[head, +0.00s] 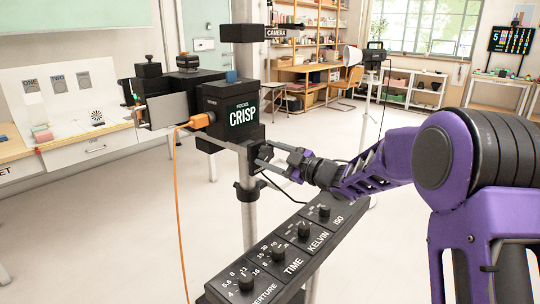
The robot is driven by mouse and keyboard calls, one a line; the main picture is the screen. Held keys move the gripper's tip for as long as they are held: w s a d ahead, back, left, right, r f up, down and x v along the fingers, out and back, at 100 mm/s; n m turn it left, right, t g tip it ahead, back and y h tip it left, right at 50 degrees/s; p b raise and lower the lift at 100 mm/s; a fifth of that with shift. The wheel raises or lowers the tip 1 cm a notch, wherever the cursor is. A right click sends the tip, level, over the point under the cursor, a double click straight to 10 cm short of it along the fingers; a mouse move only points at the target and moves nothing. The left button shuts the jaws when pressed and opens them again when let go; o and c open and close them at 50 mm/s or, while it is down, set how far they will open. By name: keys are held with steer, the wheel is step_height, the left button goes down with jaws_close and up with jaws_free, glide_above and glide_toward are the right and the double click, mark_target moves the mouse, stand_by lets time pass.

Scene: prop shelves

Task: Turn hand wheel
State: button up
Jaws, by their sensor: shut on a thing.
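My gripper (260,156) reaches in from the right, its two grey fingers pointing left, one above the other. The fingers are shut on a small dark part at the lower right of the black camera box (222,108). This part seems to be the hand wheel (248,154), but it is dark and largely hidden, so its shape and angle cannot be told. The box carries a display (243,114) reading "FOCUS CRISP".
A sloped black panel (288,248) with several knobs lies below my gripper. A metal post (247,205) stands behind it. An orange cable (178,210) hangs from the box at left. Open floor lies around.

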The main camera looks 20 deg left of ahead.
steer(key=shift+n, duration=0.3)
steer(key=o, duration=1.4)
steer(key=shift+c, duration=0.2)
steer(key=shift+d, duration=0.1)
steer(key=v, duration=1.7)
steer(key=shift+p, duration=0.4)
steer(key=shift+s+d, duration=0.1)
